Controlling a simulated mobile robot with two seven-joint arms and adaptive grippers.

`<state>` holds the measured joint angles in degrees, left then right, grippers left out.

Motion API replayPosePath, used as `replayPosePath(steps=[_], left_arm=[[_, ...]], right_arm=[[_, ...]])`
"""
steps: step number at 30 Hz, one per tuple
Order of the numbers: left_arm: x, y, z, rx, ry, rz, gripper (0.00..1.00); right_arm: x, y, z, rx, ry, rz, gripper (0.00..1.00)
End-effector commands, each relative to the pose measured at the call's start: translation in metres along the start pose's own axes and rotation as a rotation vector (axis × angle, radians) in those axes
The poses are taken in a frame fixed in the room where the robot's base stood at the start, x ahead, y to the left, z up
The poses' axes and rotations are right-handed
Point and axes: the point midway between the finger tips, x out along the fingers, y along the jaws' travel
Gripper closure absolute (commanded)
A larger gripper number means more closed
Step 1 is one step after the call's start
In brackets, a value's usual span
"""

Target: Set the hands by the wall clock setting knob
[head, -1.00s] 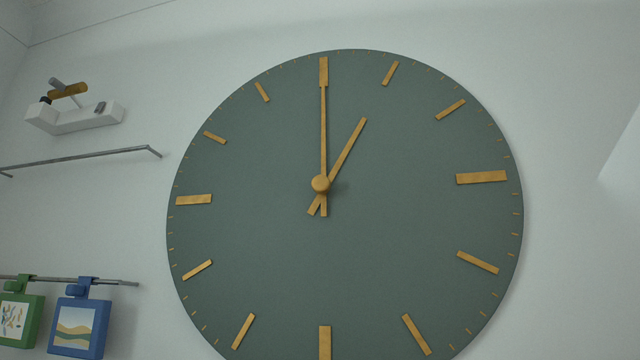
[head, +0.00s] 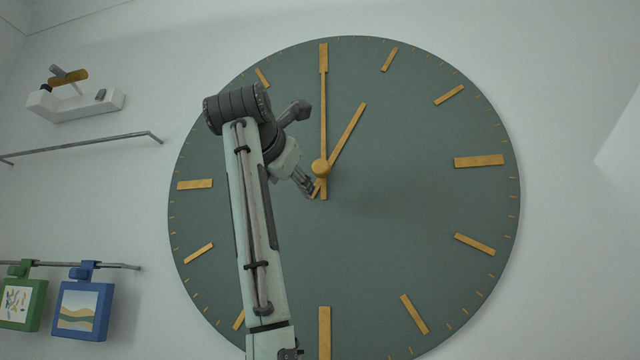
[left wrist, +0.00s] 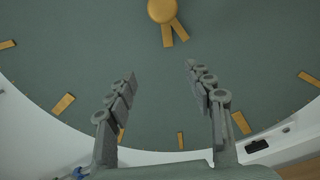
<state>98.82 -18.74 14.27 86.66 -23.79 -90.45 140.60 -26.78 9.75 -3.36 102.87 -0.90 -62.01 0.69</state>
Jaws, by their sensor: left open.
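A large round wall clock (head: 400,240) with a dark green face and gold hour marks fills most of the head view. Its long gold hand (head: 324,110) points straight up, and its short gold hand (head: 349,132) points up and to the right. The round gold setting knob (head: 320,167) sits at the clock's centre; in the left wrist view the knob (left wrist: 162,10) is at the top, beyond the fingertips. My left gripper (head: 310,192) is just below and left of the knob; its open, empty fingers (left wrist: 161,72) show in the left wrist view. My right gripper is out of view.
A white wall shelf (head: 75,105) with a hammer-like tool (head: 68,77) is at upper left, above a thin rail (head: 85,156). Green (head: 20,303) and blue (head: 82,310) picture tags hang from a lower rail. The wall right of the clock is largely clear.

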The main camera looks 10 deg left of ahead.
Motion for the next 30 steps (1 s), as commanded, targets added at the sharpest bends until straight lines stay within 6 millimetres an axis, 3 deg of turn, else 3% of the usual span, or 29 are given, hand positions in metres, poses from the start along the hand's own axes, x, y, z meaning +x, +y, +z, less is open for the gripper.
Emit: replayPosePath(steps=[1, 3, 7, 14, 21, 30], left_arm=[[-0.008, -0.003, 0.021, -0.091, -0.02, -0.034, 0.47], [-0.016, -0.005, 0.041, -0.196, -0.032, -0.067, 0.47], [-0.022, -0.009, 0.059, -0.297, -0.039, -0.104, 0.47], [0.001, -0.011, 0.064, -0.315, -0.036, -0.109, 0.47], [0.036, -0.014, 0.066, -0.313, -0.038, -0.107, 0.47], [0.054, -0.017, 0.066, -0.312, -0.04, -0.108, 0.47]], right_arm=[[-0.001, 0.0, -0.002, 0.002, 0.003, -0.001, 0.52], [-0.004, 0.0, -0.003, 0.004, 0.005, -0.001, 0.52], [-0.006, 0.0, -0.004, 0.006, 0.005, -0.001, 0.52], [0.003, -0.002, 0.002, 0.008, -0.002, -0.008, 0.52], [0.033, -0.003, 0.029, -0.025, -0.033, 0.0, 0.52], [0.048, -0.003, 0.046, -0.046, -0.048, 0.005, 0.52]])
